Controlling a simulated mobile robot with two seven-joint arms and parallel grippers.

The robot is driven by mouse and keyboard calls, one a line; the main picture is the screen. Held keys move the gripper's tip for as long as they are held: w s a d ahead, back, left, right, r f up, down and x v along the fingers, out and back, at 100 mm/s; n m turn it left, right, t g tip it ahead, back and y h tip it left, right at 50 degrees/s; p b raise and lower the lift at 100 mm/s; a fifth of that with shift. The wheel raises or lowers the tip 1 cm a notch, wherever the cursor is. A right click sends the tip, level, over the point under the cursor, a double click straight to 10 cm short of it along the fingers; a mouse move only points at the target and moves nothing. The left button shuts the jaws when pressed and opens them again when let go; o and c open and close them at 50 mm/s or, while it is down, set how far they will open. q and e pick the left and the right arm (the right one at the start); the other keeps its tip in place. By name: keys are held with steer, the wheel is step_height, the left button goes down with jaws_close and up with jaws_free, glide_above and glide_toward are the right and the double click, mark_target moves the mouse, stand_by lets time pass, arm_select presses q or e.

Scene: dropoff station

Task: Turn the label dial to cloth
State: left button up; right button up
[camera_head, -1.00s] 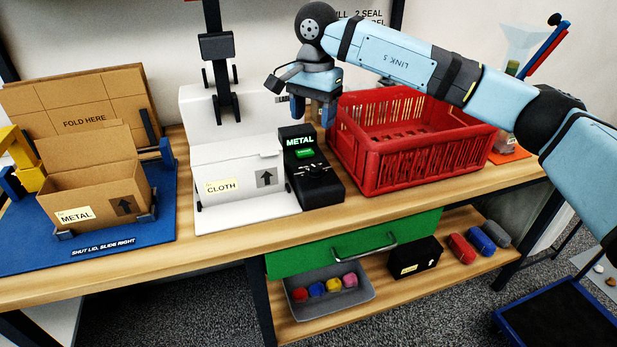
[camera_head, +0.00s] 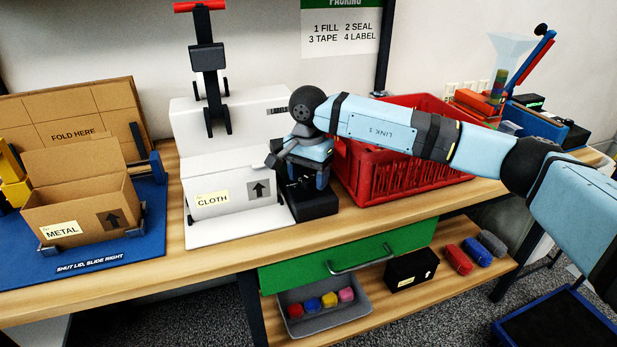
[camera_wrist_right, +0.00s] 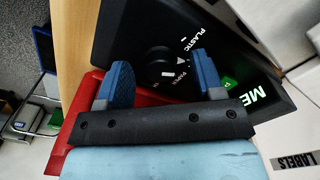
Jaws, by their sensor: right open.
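The black label box (camera_head: 318,207) stands on the bench right of the white machine, mostly covered by my right gripper (camera_head: 306,185) in the head view. In the right wrist view, the box's dark top (camera_wrist_right: 125,30) carries a round black dial (camera_wrist_right: 157,62) with white lettering around it, including "PLASTIC". My left gripper is not in view.
A red crate (camera_head: 395,185) stands close to the right of the label box. A white machine (camera_head: 215,155) with a box labelled CLOTH (camera_head: 232,195) stands close to the left. A cardboard box labelled METAL (camera_head: 85,205) sits on a blue mat (camera_head: 140,250).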

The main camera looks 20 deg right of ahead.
steer(key=shift+f, duration=0.15)
steer(key=c, duration=0.9)
